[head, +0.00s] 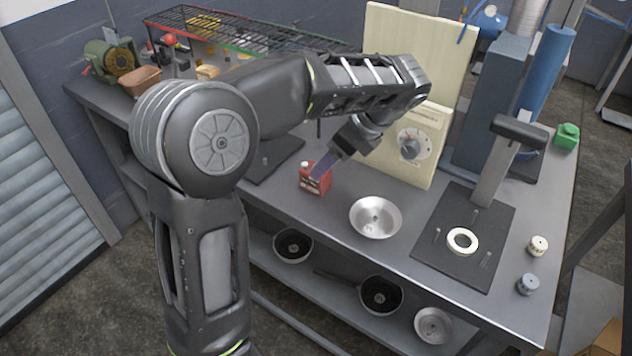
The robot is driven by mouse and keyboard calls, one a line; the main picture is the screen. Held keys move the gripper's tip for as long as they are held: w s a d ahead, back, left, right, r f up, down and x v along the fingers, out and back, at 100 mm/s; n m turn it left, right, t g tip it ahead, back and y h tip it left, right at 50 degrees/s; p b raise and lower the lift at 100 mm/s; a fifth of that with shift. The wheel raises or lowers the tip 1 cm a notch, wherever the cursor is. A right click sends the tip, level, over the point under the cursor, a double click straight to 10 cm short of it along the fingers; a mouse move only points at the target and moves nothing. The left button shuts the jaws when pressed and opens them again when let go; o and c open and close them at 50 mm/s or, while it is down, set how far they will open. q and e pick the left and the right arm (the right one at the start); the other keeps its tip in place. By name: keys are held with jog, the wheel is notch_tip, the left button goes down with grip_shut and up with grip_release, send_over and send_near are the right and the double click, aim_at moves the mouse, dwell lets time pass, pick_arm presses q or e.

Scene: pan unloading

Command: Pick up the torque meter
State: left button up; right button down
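A cream box with a round dial (428,172) stands upright on the grey workbench and looks like the torque meter, though I see no label that confirms it. My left arm comes in from the left and reaches across the bench. My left gripper (321,168) points down and to the left, in front of the cream box and apart from its dial. Its fingertips are close to a small red can (313,183); I cannot tell whether they touch it, or how far apart the fingers are. My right gripper is out of view.
A metal bowl (376,232) and a black plate with a post and a pale ring (462,241) occupy the bench front. Two small cylinders (527,284) stand at the right edge. Pans (381,312) lie on the lower shelf. A wire rack (215,20) stands behind.

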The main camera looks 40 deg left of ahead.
aim_at(319, 187)
pick_arm(q)
jog(key=shift+x, duration=1.3)
jog(key=shift+p+x, duration=0.35)
jog(key=shift+x, duration=2.25)
jog(key=shift+r, duration=0.1)
grip_shut()
